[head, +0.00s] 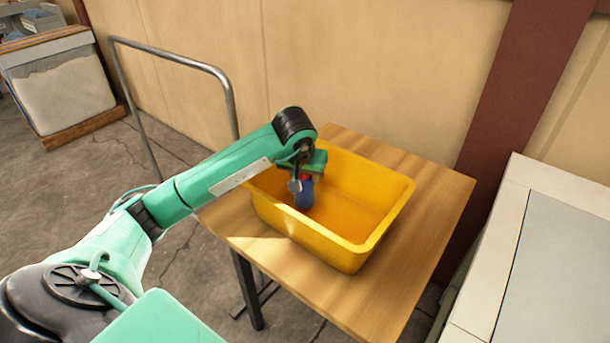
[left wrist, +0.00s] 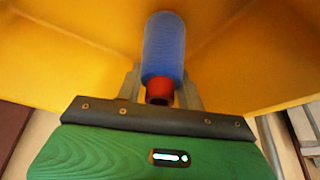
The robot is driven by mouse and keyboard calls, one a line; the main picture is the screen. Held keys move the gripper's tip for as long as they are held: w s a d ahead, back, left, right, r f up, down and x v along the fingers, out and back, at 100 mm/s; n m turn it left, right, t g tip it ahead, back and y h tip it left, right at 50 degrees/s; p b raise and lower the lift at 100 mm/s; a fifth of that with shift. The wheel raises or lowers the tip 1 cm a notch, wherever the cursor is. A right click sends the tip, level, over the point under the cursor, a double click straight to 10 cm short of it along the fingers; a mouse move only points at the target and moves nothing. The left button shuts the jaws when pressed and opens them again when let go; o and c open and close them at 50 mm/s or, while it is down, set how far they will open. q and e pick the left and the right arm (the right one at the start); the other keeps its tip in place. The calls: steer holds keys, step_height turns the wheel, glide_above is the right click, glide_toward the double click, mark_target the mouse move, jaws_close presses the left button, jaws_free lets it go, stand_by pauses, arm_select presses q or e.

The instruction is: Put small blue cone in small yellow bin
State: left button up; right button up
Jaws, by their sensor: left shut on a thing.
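The small yellow bin (head: 352,249) stands on a wooden table, open side up. My left gripper (head: 304,182) reaches over the bin from the left and points down into it. It is shut on the small blue cone (head: 304,194), a blue piece with a red end nearest the gripper. In the left wrist view the blue cone (left wrist: 163,48) sits between the fingers of the gripper (left wrist: 161,82), with yellow bin walls (left wrist: 70,50) around it. I cannot tell whether the cone touches the bin floor. My right gripper is not in view.
The wooden table (head: 420,240) has bare room around the bin. A metal rail (head: 172,57) stands behind my left arm. A white-topped unit (head: 560,240) is at the right, and a beige wall with a dark red post (head: 515,90) is behind the table.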

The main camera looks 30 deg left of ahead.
arm_select(q)
steer(key=o, duration=1)
steer(key=shift+o, duration=0.2)
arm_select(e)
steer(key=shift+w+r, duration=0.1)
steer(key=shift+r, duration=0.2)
arm_select(q)
steer(key=shift+r, duration=0.1)
steer(key=v, duration=1.2)
steer(key=shift+p, duration=0.3)
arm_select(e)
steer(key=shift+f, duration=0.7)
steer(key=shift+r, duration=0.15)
